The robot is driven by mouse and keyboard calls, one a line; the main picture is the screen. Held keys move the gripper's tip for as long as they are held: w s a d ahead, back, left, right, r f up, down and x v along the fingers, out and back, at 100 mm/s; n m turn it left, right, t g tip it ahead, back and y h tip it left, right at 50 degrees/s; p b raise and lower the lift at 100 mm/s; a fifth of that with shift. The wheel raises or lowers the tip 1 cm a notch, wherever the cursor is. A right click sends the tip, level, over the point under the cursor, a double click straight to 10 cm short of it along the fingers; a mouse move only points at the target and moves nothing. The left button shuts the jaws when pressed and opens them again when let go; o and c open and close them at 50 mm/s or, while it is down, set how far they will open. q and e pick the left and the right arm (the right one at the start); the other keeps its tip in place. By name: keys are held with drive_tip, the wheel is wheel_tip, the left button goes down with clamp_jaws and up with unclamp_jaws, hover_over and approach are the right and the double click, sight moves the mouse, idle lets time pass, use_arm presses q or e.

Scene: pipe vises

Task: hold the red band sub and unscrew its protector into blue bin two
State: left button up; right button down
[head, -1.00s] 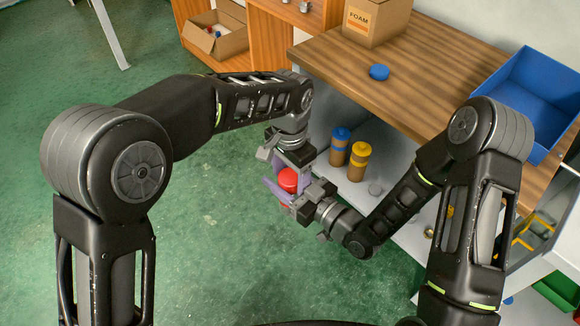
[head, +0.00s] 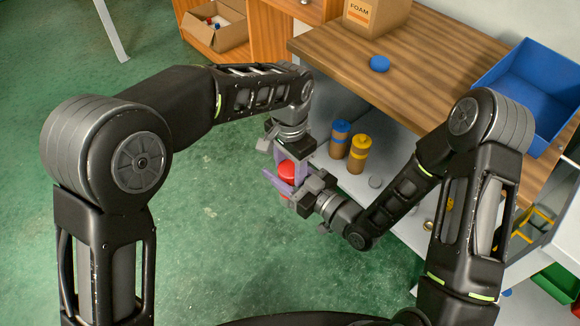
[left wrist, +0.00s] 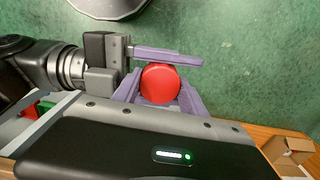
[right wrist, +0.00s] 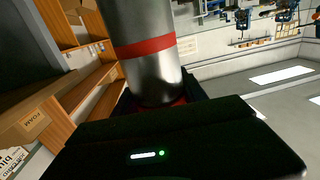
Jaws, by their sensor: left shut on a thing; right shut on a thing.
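The red protector (head: 287,171) shows as a red round end between my two grippers, over the floor left of the bench. My left gripper (head: 290,165) comes down from above and is shut on it. In the left wrist view the red end (left wrist: 160,83) sits between purple fingers. My right gripper (head: 298,190) comes from the right and is shut on the sub. In the right wrist view the sub (right wrist: 158,75) is a steel cylinder with a red band. Whether sub and protector are apart is hidden. A blue bin (head: 492,84) stands on the bench; no number is readable.
The wooden bench (head: 430,55) holds a FOAM box (head: 378,18) and a blue cap (head: 379,64). Below it stand a blue-banded cylinder (head: 340,138) and a yellow-banded cylinder (head: 358,153). An open carton (head: 215,30) is at the back left. Green floor is clear at the left.

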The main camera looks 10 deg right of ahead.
use_arm(q)
drive_tip(key=shift+c, duration=0.7)
drive_tip(key=shift+r, duration=0.1)
idle(0.4)
